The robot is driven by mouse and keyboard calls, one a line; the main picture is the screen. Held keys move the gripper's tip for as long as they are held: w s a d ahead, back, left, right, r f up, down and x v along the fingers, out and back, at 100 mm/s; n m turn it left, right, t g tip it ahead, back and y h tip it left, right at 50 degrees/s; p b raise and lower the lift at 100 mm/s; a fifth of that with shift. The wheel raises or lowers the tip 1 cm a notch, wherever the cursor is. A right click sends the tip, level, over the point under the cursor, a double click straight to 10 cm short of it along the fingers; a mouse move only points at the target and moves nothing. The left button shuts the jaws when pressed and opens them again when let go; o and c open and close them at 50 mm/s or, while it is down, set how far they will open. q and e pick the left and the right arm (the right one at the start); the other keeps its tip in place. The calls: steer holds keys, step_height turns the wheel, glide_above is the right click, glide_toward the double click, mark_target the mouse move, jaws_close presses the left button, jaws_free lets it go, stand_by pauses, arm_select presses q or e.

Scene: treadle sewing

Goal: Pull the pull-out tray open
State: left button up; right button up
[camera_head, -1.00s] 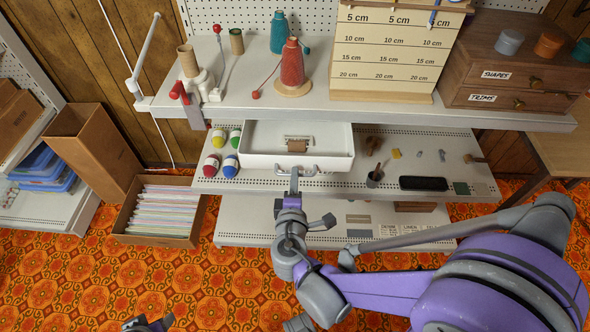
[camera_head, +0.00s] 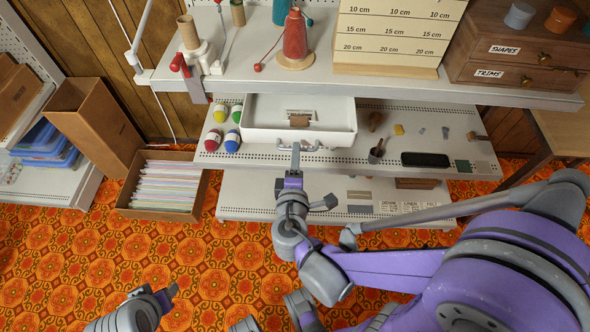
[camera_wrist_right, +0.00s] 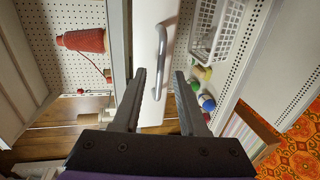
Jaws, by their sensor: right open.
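The white pull-out tray (camera_head: 260,135) is at the middle shelf, just under the upper shelf, with its front toward me. A small brown item lies inside it. Its grey bar handle (camera_head: 318,146) is on the front face. In the right wrist view the handle (camera_wrist_right: 161,50) lies just ahead of the fingertips, in line with the gap between them. My right gripper (camera_head: 295,150) is open at the handle; I cannot tell whether it touches it. My left gripper (camera_head: 158,294) is at the lower left, far from the tray; its opening is unclear.
The upper shelf (camera_head: 400,90) overhangs the tray. A box of papers (camera_head: 165,190) stands on the patterned floor, which is otherwise clear in front.

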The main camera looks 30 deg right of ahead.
steer(key=p+v, duration=0.1)
steer(key=v, duration=0.8)
stand_by(0.3)
steer(key=s+d+f+m+g+y+p, duration=0.2)
steer(key=s+d+f+m+g+p, duration=0.15)
steer(key=m+g, duration=0.2)
steer(key=a+r+m+g+y+p, duration=0.2)
steer(key=a+r+m+y+p, duration=0.1)
steer(key=r+m+y, duration=0.3)
steer(key=shift+s+r+p, duration=0.15)
steer(key=shift+s+p, duration=0.3)
steer(key=shift+p, duration=0.1)
steer(key=shift+s+g, duration=0.1)
steer(key=shift+g, duration=0.15)
stand_by(1.7)
